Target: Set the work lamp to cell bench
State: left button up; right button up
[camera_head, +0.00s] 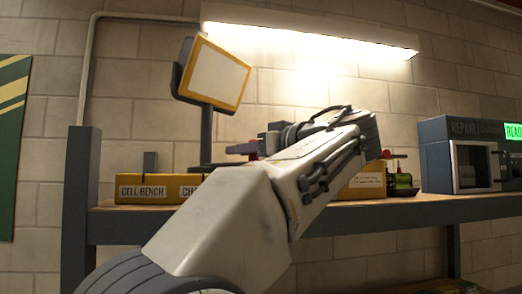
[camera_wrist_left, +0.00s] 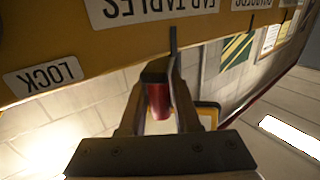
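The work lamp (camera_head: 215,74), a yellow-framed pale panel on a dark post, stands on the shelf at left, tilted. Below it, a yellow panel (camera_head: 145,199) reads "CELL BENCH", with a partly covered label to its right. In the wrist view, the labelled yellow board (camera_wrist_left: 45,92) shows upside down with "LOCK" and "TABLES" legible. A red-ended dark handle (camera_wrist_left: 158,98) sits between the fingertips of my left gripper (camera_wrist_left: 157,85), which appear to close on it. My right gripper is not in view.
The wooden shelf (camera_head: 425,205) runs across the view. A lit strip light (camera_head: 310,33) hangs on the brick wall.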

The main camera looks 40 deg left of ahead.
pick_arm(q)
grip_shut()
dwell(1.2)
